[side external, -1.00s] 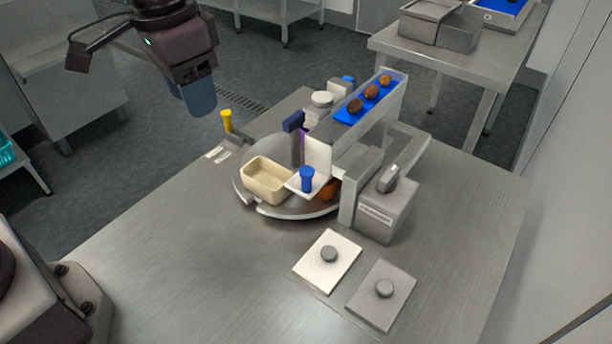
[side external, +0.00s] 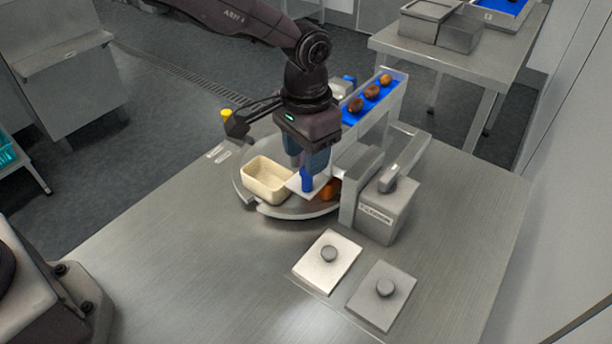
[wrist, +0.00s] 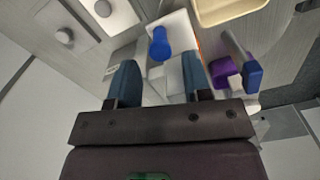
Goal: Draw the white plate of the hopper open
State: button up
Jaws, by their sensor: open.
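The hopper's white plate (side external: 294,186) carries an upright blue knob (side external: 307,180) and lies flat at the hopper's lower end, above a round turntable (side external: 290,212). In the wrist view the white plate (wrist: 180,27) and its blue knob (wrist: 159,44) also show. My gripper (side external: 314,170) is low over the plate with its fingers pointing down. In the wrist view my gripper (wrist: 160,68) is open, and the knob appears between the lines of the two fingers, just past their tips. I cannot tell whether a finger touches it. My gripper hides part of the hopper.
A cream tray (side external: 262,194) sits on the turntable left of the plate. Several dates lie on the blue chute (side external: 377,100) behind. A grey box (side external: 385,218) stands to the right. Two knobbed plates, one white (side external: 318,270) and one grey (side external: 372,304), lie in front.

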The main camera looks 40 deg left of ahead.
aim_at(306, 179)
notch_tip(306, 179, down, 6)
jog(key=shift+r, duration=0.1)
grip_shut()
